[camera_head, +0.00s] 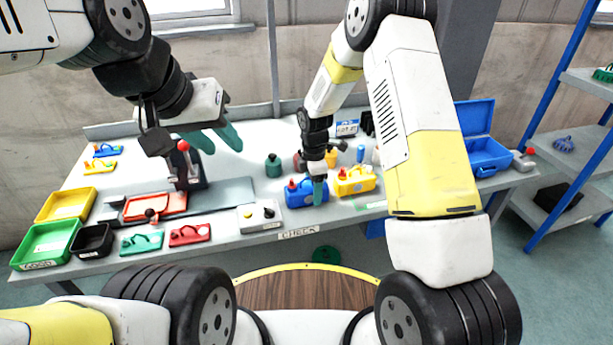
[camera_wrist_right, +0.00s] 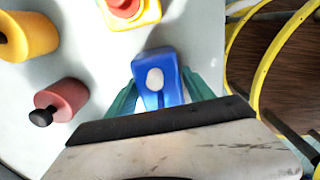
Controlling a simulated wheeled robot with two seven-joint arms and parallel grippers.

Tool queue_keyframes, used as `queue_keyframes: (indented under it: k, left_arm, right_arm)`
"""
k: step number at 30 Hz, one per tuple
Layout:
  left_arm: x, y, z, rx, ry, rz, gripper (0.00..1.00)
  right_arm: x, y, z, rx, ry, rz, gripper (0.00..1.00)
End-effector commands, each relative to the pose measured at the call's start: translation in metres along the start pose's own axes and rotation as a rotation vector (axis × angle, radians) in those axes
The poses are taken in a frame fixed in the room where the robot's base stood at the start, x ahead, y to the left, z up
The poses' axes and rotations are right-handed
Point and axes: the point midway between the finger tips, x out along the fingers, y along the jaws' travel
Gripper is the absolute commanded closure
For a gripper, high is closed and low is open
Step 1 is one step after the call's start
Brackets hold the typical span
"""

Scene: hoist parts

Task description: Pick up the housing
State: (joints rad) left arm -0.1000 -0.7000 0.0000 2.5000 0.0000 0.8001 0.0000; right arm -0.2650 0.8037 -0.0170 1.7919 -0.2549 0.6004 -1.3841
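A blue housing (camera_head: 299,195) with a red top piece stands near the table's front edge. A yellow housing (camera_head: 354,181), also with a red top piece, stands just right of it. My right gripper (camera_head: 318,190) points down at the blue housing's right part. In the right wrist view a blue body with a pale oval (camera_wrist_right: 157,78) lies between the teal fingers of my right gripper (camera_wrist_right: 160,85), one on each side. Whether they press on it cannot be told. My left gripper (camera_head: 220,138) is raised over the left half of the table, fingers apart and empty.
A black stand with a red knob (camera_head: 183,150) is under my left gripper. Yellow, green and black bins (camera_head: 40,240) fill the table's left end. A grey box with buttons (camera_head: 260,215) stands left of the blue housing. An open blue case (camera_head: 487,152) is at the right.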

Motion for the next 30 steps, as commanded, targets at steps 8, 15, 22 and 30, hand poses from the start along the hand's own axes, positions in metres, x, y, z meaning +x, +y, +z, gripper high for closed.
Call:
queue_keyframes:
  k: [8,15,22,30]
  left_arm:
    - [0.000,0.000,0.000,0.000,0.000,0.000,0.64]
    - [0.000,0.000,0.000,0.000,0.000,0.000,0.64]
    - [0.000,0.000,0.000,0.000,0.000,0.000,0.64]
    - [0.000,0.000,0.000,0.000,0.000,0.000,0.64]
  right_arm:
    - [0.000,0.000,0.000,0.000,0.000,0.000,0.96]
    - [-0.001,0.001,0.000,0.000,0.000,0.002,1.00]
    - [-0.005,0.001,0.000,0.001,0.001,0.002,1.00]
    - [-0.031,0.001,0.000,0.002,0.001,0.004,1.00]
